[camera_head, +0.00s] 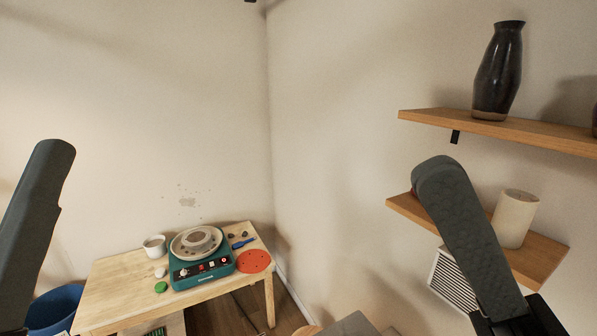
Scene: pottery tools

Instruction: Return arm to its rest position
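My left arm (35,225) shows as a dark grey link rising at the left edge. My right arm (462,225) shows as a grey, textured link with a rounded upper end, leaning up and left in front of the lower right shelf. Black parts of it continue down to the bottom edge.
A wooden table (115,287) holds a green pottery wheel (203,271) with a grey piece (196,238), a white cup (154,246) and a red disc (253,261). A blue bin (55,309) stands left. The upper shelf (440,120) bears a black vase (498,75); the lower shelf (540,258), a beige cylinder (514,220).

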